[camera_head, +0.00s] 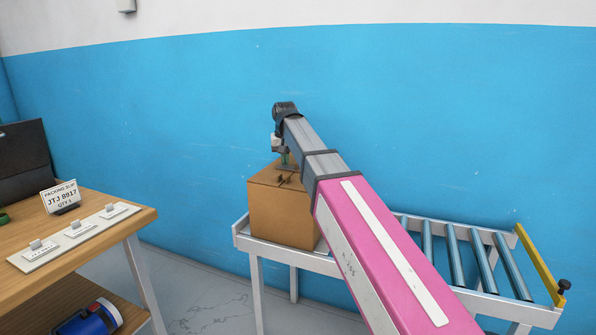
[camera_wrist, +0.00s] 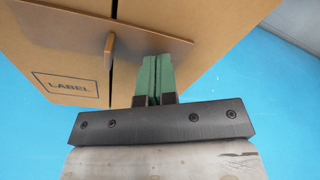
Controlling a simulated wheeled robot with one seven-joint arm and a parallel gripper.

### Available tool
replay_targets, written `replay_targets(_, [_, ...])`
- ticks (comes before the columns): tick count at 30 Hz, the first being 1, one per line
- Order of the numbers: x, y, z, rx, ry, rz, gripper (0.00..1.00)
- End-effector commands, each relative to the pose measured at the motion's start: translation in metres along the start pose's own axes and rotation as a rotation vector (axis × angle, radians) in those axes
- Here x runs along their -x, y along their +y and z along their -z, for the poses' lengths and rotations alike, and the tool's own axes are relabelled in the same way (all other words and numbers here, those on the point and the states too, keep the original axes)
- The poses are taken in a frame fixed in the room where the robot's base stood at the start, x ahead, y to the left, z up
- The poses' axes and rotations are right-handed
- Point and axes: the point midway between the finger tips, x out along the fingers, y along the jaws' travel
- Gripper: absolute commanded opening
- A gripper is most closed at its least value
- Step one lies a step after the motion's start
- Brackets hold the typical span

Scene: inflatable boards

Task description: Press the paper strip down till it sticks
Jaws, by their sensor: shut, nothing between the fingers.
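A cardboard box (camera_head: 280,215) stands at the left end of the roller conveyor. In the wrist view the box (camera_wrist: 45,55) fills the upper left and bears a printed frame reading LABEL (camera_wrist: 67,84). A flat brown strip (camera_wrist: 70,35), which looks like the paper strip, lies across the box, with a small brown upright tab (camera_wrist: 110,52) on it. I cannot tell whether the strip is stuck. My gripper (camera_head: 287,162) is over the box top. Its green fingers (camera_wrist: 155,60) are shut and empty, with their tips overlapping the strip's right part; contact cannot be made out.
The roller conveyor (camera_head: 455,256) has free rollers right of the box and a yellow end bar (camera_head: 540,263). A wooden table (camera_head: 125,217) at left holds a packing slip sign (camera_head: 61,197) and a white strip of labels (camera_head: 75,236). A blue wall stands behind.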

Motion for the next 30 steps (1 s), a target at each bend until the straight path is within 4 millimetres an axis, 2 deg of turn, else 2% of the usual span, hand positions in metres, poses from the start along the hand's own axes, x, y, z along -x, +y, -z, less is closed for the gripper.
replay_targets(19, [0.045,0.000,0.007,0.000,0.001,0.000,0.00])
replay_targets(30, [0.050,0.000,0.007,0.000,0.000,0.000,0.00])
